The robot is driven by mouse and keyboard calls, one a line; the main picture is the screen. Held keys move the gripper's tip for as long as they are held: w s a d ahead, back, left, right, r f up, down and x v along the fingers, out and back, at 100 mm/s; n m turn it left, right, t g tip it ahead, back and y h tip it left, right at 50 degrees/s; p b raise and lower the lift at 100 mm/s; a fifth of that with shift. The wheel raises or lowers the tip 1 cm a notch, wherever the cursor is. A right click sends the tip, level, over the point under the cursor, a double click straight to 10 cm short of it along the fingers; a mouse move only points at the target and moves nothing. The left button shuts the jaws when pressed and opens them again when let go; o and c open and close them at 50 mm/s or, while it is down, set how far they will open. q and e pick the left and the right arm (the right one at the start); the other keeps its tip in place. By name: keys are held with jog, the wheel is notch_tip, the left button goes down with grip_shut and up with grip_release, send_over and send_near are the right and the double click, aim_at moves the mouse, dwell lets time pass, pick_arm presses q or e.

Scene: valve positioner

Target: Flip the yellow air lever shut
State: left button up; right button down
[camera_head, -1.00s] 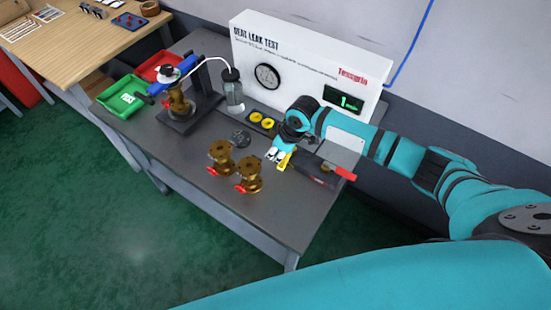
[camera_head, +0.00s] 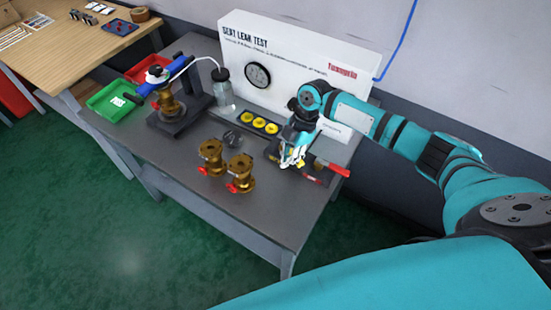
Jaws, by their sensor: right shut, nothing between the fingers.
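The yellow air lever (camera_head: 300,162) is a small yellow patch at the left end of the dark unit with the red handle, on the bench. My right gripper (camera_head: 290,159) is right at it, pointing down, with pale fingertips just left of the yellow. The gripper is shut with nothing between its fingers. It hides much of the lever and its mount, so I cannot tell the lever's exact angle or whether the fingers touch it. My left gripper is not in view.
A red handle (camera_head: 340,170) sticks out right of the gripper. Two brass valves (camera_head: 211,157) (camera_head: 241,174) stand at the left front. Yellow rings (camera_head: 259,122) lie behind. The white leak test panel (camera_head: 290,60) stands at the back. The front right bench top is clear.

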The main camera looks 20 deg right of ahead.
jog(key=shift+d+f+n, duration=0.1)
jog(key=shift+d+n, duration=0.35)
jog(key=shift+n, duration=0.05)
jog(key=shift+s+d+n+g+b, duration=0.15)
jog(key=shift+d+n+g+b, duration=0.25)
jog(key=shift+n, duration=0.3)
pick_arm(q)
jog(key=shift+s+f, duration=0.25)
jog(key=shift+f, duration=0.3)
pick_arm(e)
jog(key=shift+d, duration=0.85)
